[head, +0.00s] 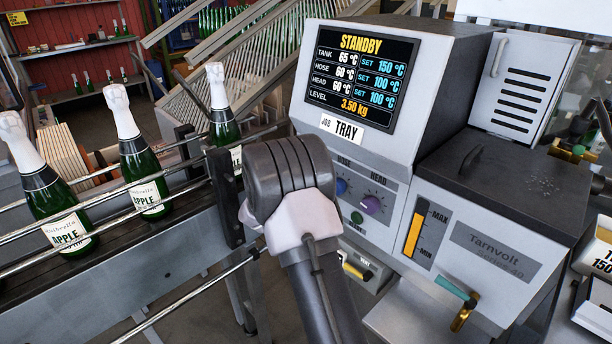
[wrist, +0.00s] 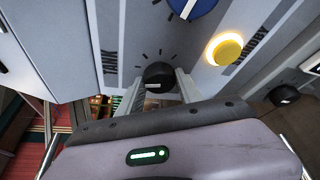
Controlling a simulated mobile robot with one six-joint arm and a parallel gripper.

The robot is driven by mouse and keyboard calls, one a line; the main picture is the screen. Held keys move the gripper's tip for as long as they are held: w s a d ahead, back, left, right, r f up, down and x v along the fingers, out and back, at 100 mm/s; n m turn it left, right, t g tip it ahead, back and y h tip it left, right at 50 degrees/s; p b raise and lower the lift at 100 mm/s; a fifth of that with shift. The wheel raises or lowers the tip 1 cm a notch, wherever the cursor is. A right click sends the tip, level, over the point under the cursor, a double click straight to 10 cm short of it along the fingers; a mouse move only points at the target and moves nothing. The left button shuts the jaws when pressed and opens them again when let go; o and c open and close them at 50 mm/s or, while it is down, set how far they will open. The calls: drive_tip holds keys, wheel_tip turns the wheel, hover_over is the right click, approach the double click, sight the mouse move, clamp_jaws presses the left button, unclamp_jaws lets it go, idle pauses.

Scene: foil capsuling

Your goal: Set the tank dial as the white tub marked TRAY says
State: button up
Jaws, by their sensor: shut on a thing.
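In the wrist view my gripper (wrist: 160,84) has its two fingers on either side of a small black dial (wrist: 158,74), shut on it. Tick marks ring the dial and a pale mark shows on its face; the value it points to is not readable. In the head view my wrist hides this dial and my fingers. The screen (head: 360,76) reads STANDBY, with TANK 65 °C, SET 150 °C. A white card reading JOB TRAY (head: 342,129) is below it. A white tub (head: 598,262) is cut off at the right edge; its label shows "150", partly hidden.
The blue HOSE dial (head: 341,186) and purple HEAD dial (head: 371,205) are close to the right of my wrist. A yellow lit button (wrist: 225,49) is near the gripped dial. Bottles (head: 140,165) stand on the conveyor to the left.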

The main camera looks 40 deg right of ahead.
drive_tip(key=shift+m+t, duration=0.3)
drive_tip(key=shift+m, duration=0.6)
drive_tip(key=o, duration=1.4)
drive_tip(key=shift+c, duration=0.2)
drive_tip(key=shift+s, duration=0.1)
drive_tip(key=f+p+v, duration=0.1)
drive_tip(key=p+v, duration=0.3)
drive_tip(key=v, duration=1.3)
drive_tip(key=shift+a+p, duration=0.25)
drive_tip(key=shift+p, duration=0.1)
drive_tip(key=shift+r, duration=0.1)
